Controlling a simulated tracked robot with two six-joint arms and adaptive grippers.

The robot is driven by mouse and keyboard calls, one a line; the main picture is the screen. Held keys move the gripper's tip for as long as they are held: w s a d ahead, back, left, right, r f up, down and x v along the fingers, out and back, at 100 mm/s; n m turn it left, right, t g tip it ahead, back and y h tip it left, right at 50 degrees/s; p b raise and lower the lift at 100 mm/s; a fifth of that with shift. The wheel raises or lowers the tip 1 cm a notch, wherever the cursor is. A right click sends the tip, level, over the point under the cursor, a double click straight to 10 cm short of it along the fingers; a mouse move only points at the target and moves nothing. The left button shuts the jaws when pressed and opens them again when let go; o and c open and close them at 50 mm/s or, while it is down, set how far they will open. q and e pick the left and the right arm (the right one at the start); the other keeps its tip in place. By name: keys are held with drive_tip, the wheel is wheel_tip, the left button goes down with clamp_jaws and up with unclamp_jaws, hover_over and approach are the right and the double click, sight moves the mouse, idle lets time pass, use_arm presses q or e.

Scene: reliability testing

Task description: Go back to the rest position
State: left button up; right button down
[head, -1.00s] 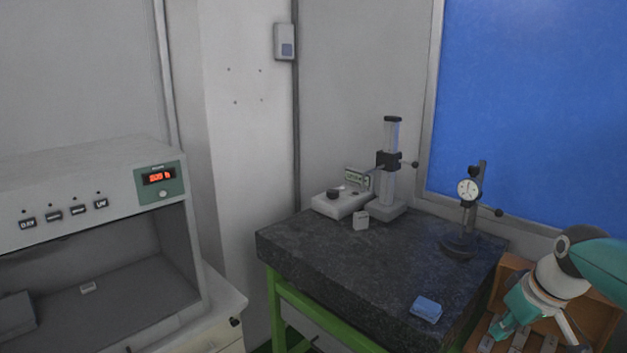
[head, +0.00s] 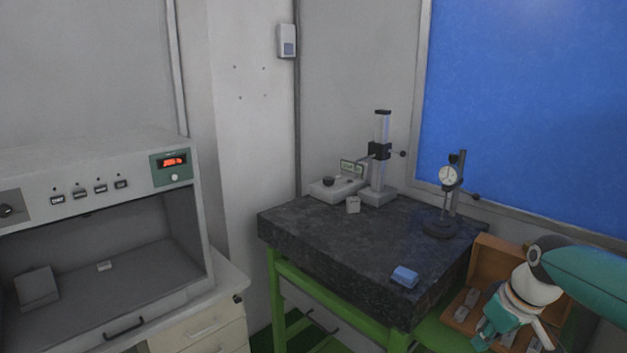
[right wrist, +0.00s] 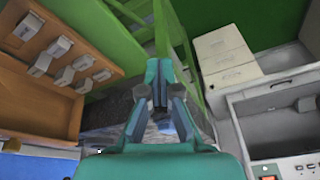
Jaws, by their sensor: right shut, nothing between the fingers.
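My right gripper (head: 492,338) is at the lower right of the head view, in front of the orange-brown wooden case and close to the picture's bottom edge. In the right wrist view my right gripper (right wrist: 160,80) shows its teal fingers brought together, with nothing between them. It is apart from the objects around it. My left gripper and left arm are not in view.
A dark granite table (head: 330,240) on a green frame carries a height gauge (head: 380,165), a dial gauge stand (head: 445,195) and a blue block (head: 405,276). A wooden case (head: 500,258) holds several grey blocks. A light booth (head: 100,215) stands left on a drawer cabinet (head: 205,335).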

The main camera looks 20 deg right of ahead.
drive_tip(key=s+a+f+n+g+y, duration=0.1)
drive_tip(key=a+f+g, duration=0.1)
drive_tip(key=a+f, duration=0.75)
drive_tip(key=s+a+f+n+g+y, duration=0.1)
drive_tip(key=a+f+g+y, duration=0.15)
drive_tip(key=a+f, duration=0.7)
drive_tip(key=s+a+f+m+t, duration=0.1)
drive_tip(key=s+a+f+m, duration=0.1)
drive_tip(key=s+a+f, duration=0.3)
drive_tip(key=s+a+f+m+t, duration=0.1)
drive_tip(key=s+a+f, duration=0.5)
drive_tip(key=f, duration=0.7)
drive_tip(key=shift+a+m, duration=0.7)
drive_tip(key=shift+m, duration=0.1)
drive_tip(key=shift+f, duration=0.1)
